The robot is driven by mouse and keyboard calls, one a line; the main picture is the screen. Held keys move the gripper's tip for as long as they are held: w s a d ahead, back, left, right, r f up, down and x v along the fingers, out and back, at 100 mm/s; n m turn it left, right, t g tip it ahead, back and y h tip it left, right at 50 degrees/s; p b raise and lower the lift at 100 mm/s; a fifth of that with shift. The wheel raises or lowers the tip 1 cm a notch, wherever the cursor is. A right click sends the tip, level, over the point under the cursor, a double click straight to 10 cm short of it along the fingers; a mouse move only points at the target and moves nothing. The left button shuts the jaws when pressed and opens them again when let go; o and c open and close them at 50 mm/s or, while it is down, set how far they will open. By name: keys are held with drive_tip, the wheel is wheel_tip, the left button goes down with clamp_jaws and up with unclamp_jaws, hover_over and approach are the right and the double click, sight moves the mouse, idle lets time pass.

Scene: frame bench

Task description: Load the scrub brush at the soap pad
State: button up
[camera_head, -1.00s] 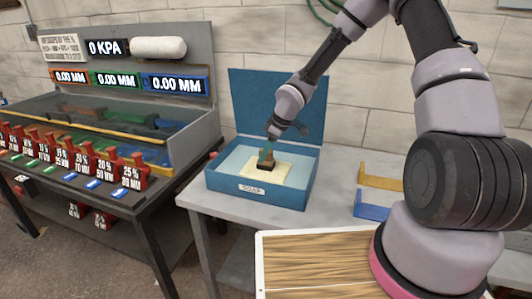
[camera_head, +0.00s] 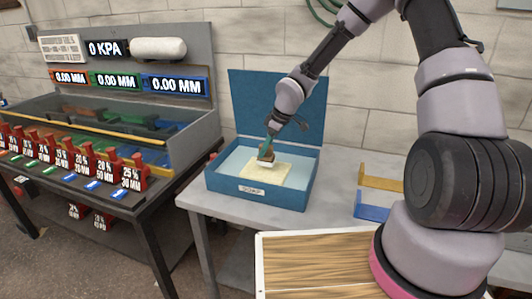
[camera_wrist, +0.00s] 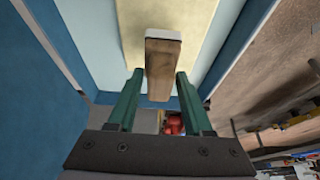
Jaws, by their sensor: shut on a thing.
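My gripper (camera_head: 269,146) has green fingers, which also show in the wrist view (camera_wrist: 160,75), shut on the wooden scrub brush (camera_head: 266,155). The brush shows in the wrist view as a brown block (camera_wrist: 161,68) between the fingers, with a white end (camera_wrist: 163,34). In the head view its underside is white. The brush is over the pale yellow soap pad (camera_head: 285,176), close to its surface; whether it touches is hard to tell. The pad lies in the open blue box (camera_head: 240,191) labelled SOAP, its lid upright behind.
The box stands on a grey table (camera_head: 205,203). A yellow bracket (camera_head: 383,183) and a blue one (camera_head: 372,212) lie to the right. A wooden board (camera_head: 315,262) is in front. At left is a bench with a tank (camera_head: 190,140) and red blocks.

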drive_tip(key=shift+r, duration=2.4)
